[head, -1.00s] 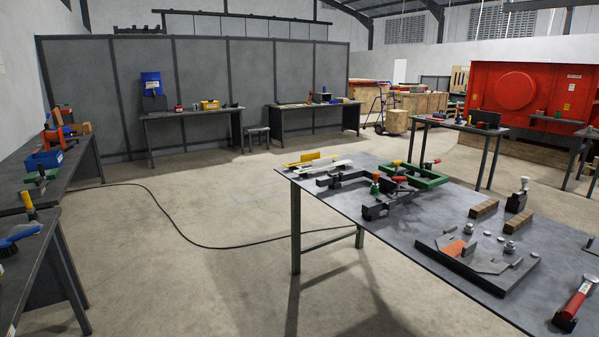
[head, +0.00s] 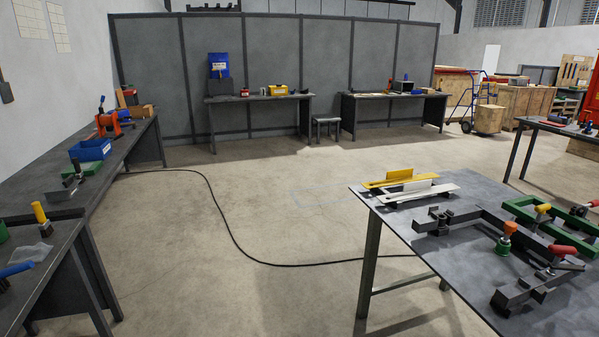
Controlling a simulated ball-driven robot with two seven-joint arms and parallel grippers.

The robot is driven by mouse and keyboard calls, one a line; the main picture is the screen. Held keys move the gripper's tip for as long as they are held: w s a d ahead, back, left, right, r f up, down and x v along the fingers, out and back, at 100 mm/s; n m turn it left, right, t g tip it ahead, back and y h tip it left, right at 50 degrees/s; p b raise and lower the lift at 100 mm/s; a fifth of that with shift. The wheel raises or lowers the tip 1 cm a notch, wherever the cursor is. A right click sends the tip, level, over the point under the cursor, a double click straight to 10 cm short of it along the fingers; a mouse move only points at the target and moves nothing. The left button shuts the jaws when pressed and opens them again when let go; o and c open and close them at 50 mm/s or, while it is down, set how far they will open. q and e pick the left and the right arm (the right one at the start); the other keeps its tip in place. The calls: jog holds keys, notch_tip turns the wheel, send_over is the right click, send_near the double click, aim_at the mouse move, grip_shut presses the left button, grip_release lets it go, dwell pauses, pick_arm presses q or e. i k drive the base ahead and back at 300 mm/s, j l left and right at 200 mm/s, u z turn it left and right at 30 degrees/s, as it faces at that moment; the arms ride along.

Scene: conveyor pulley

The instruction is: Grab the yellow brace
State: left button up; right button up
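The yellow brace (head: 400,180) lies at the far left corner of the grey metal table on the right. It looks like a long flat strip with a raised upright part. A similar white brace (head: 418,192) lies just in front of it and hides part of its lower edge. Neither of my grippers shows in the head view.
Dark clamps (head: 470,218) and a green frame (head: 548,215) lie on the same grey table (head: 415,225). Workbenches (head: 130,150) line the left side and the back wall. Open concrete floor (head: 280,205) with a black cable (head: 235,240) lies between.

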aim_at(402, 176)
jog(key=i+l+u, duration=0.1)
jog(key=i, duration=1.65)
jog(key=i+z, duration=0.15)
jog(key=i, duration=0.35)
jog(key=i+j+z, duration=0.2)
jog(key=i, duration=0.3)
